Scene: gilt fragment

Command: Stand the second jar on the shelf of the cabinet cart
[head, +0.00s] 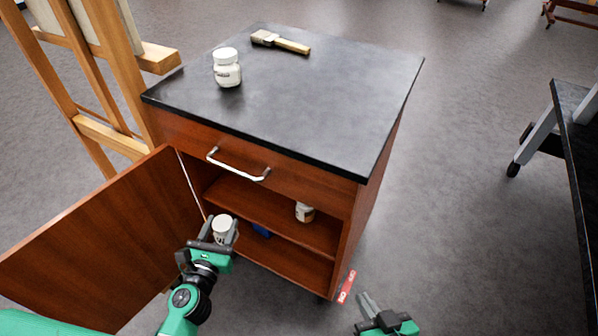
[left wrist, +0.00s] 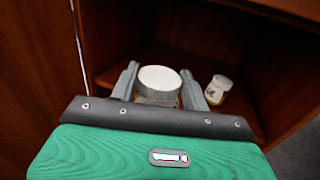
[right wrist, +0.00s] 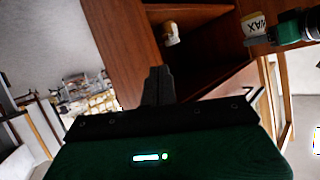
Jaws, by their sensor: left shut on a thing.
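My left gripper (head: 224,228) is shut on a white-lidded jar (head: 222,226) at the open front of the cabinet cart (head: 352,232). The left wrist view shows this jar (left wrist: 159,82) between the two fingers, and its label reads "WAX" in the right wrist view (right wrist: 255,24). Another white-lidded jar (head: 304,211) stands on the cart's shelf (head: 262,207), to the right of the held jar; it also shows in the left wrist view (left wrist: 218,89). I cannot tell whether the held jar touches the shelf. My right gripper (head: 366,299) is shut and empty, low in front of the cart.
The cabinet door (head: 105,240) stands open at the left, near my left arm. A white jar (head: 227,70) and a brush (head: 281,41) are on the cart's top. Something blue (head: 261,230) is in the lower compartment. A wooden easel (head: 95,80) stands at the left.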

